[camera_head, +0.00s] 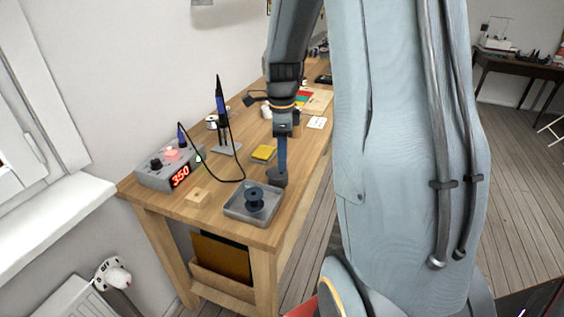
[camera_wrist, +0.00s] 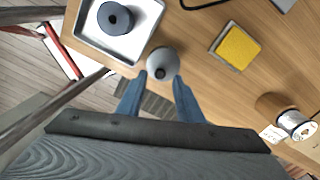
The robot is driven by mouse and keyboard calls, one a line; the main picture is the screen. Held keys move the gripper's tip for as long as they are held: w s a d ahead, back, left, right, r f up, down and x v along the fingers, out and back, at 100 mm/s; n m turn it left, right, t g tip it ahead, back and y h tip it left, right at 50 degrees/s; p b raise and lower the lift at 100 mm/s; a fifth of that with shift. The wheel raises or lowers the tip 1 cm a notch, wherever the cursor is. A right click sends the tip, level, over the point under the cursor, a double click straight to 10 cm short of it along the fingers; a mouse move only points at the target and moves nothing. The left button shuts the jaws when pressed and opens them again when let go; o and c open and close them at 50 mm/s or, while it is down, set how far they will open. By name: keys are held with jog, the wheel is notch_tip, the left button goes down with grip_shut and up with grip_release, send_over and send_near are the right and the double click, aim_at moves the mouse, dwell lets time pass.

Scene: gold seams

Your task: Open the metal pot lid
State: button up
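A small round grey metal pot (camera_wrist: 162,62) stands on the wooden workbench next to the tray. Its top looks rounded and closed, and I cannot make out the seam of a lid. In the head view the pot (camera_head: 278,180) shows dark below my gripper, partly hidden by it. My gripper (camera_wrist: 160,77) points down at the pot, with its two blue fingers apart and their tips near the pot's near edge, one on each side. I cannot tell whether they touch it. Nothing is visibly held.
A grey tray (camera_head: 237,212) holding a dark spool (camera_head: 256,198) sits close by at the bench corner. A yellow sponge (camera_head: 264,153), a soldering iron stand (camera_head: 228,149) and a station reading 350 (camera_head: 160,179) stand further along. A wire spool (camera_wrist: 292,119) lies right in the wrist view.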

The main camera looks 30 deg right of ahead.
jog(key=shift+f, duration=1.35)
grip_shut()
